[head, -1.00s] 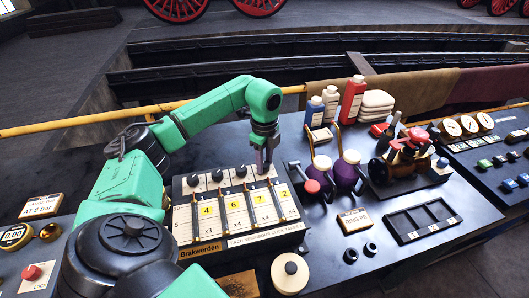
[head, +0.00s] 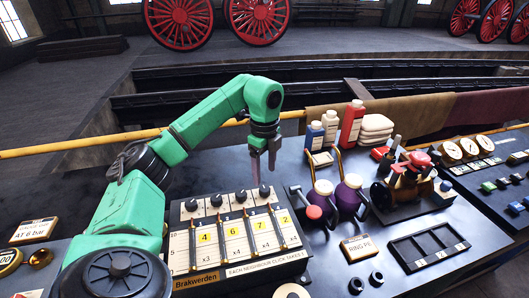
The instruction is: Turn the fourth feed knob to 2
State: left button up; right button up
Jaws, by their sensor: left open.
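The feed panel (head: 209,250) is a pale board with four black knobs in a row along its back edge. The fourth feed knob (head: 265,191) is the rightmost one. Yellow windows on the panel read 4, 6, 7 and 2 from left to right, the 2 (head: 285,219) being the rightmost. My left gripper (head: 264,172) points down with its fingers apart, just above and behind the fourth knob. It holds nothing, and the knob shows clear below the fingertips. My right gripper is not in view.
Purple-bodied jars (head: 350,197) and a red-knobbed lever (head: 313,212) stand right of the panel. Bottles (head: 351,123), a dark tray (head: 428,246) and a RING PE sign (head: 357,245) are farther right. A yellow rail (head: 80,145) runs behind the bench.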

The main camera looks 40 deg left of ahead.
pick_arm(q)
notch_tip(320, 180, up, 3)
notch_tip(320, 180, up, 6)
jog(key=p, duration=0.3)
send_over(265, 188)
jog(key=shift+s+f, duration=0.1)
jog(key=shift+f, duration=0.15)
jog(key=shift+f, duration=0.1)
